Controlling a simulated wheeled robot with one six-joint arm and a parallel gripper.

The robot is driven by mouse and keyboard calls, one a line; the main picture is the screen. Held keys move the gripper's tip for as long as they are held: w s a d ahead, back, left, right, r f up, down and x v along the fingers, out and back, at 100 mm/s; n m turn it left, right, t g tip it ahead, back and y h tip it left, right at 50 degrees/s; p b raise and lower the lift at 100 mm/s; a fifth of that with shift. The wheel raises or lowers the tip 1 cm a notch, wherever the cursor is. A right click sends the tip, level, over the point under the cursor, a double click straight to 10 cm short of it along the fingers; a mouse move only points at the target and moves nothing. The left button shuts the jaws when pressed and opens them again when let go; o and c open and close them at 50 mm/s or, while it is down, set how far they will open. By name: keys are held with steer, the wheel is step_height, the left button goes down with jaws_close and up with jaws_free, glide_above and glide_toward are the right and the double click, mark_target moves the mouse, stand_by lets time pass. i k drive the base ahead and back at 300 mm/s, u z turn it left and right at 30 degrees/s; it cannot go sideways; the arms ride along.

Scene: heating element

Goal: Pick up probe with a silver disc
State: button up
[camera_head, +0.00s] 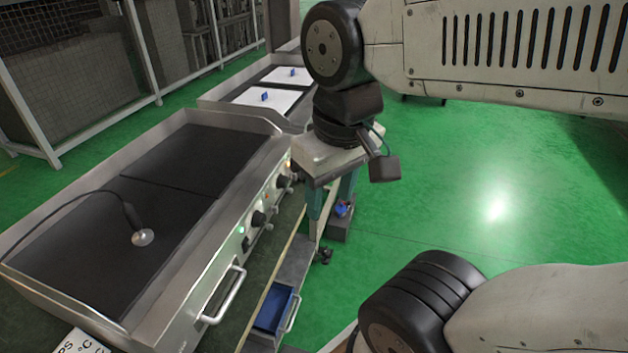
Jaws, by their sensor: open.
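The probe (142,237) lies on the near dark plate of the griddle-like heating unit (108,255). It has a dark handle and a round silver disc at its end. A thin black cable runs from the handle to the left over the unit's rim. My gripper (334,203) hangs from my arm to the right of the heating unit, well apart from the probe. It points down and is open, with nothing seen between its fingers. Its fingertips are small and partly hard to make out against the things behind them.
The unit's raised steel rim, front knobs (258,219) and handle (222,296) lie between my gripper and the probe. A blue drawer (274,308) is below. White boards with blue pieces (265,97) lie on a farther unit. Green floor is clear at right.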

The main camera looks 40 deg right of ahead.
mark_target(141, 237)
steer(key=u, duration=0.9)
steer(key=k, duration=0.5)
steer(key=u, duration=0.75)
steer(key=k, duration=0.45)
steer(key=z, duration=0.5)
steer(key=i, duration=0.45)
steer(key=z, duration=0.5)
